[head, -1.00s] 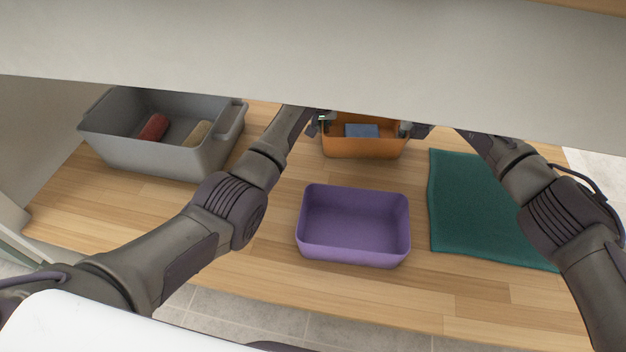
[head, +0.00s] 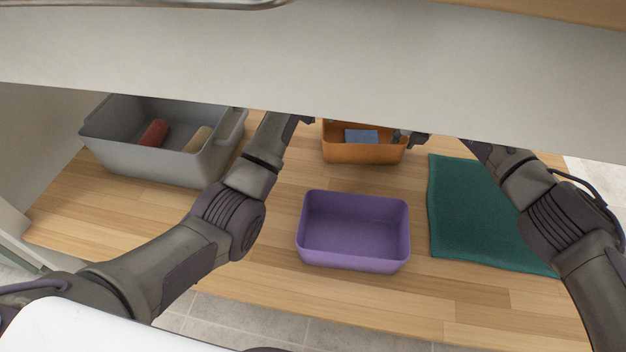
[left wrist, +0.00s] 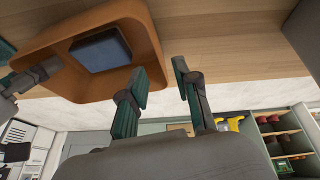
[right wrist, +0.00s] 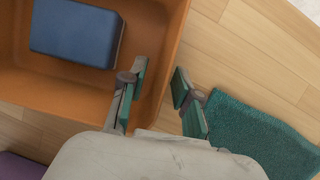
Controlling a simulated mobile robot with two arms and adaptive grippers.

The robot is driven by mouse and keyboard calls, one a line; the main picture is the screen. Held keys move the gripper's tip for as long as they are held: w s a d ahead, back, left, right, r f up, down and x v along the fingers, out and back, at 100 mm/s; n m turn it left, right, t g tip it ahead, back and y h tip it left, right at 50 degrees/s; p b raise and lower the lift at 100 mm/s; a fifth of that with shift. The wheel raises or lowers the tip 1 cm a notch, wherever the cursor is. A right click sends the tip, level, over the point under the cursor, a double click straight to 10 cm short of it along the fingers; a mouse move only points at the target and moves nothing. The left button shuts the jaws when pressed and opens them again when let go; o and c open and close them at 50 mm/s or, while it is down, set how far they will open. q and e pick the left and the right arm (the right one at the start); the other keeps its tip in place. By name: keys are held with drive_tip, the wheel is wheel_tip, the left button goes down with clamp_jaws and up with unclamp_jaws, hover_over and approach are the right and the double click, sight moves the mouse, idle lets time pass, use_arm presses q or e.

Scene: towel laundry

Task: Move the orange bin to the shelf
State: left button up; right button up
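The orange bin (head: 362,156) stands on the wooden surface with a blue folded cloth or block (head: 362,137) inside; its far part is hidden behind the pale overhanging edge. My left gripper (left wrist: 162,82) is open and empty at the bin's left side. In the head view its tips are mostly hidden, and I cannot tell whether they touch the bin. My right gripper (right wrist: 160,85) is open at the bin's right wall, one finger over the inside and the other outside. In the right wrist view the orange bin (right wrist: 172,50) and blue item (right wrist: 75,32) also show.
A pale board edge (head: 320,75) crosses above the surface. A grey bin (head: 160,165) with red and tan items stands left. An empty purple bin (head: 353,262) stands in front. A green towel (head: 475,215) lies right. In the left wrist view, shelves (left wrist: 280,140) stand beyond.

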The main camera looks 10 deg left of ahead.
drive_tip(key=shift+r, duration=0.1)
drive_tip(key=shift+s+r, duration=0.1)
drive_tip(key=shift+r, duration=0.1)
use_arm(q)
drive_tip(key=v, duration=0.3)
use_arm(e)
drive_tip(key=v, duration=1.1)
drive_tip(key=shift+r, duration=0.2)
use_arm(q)
drive_tip(key=shift+f, duration=0.1)
use_arm(e)
drive_tip(key=shift+s+f, duration=0.1)
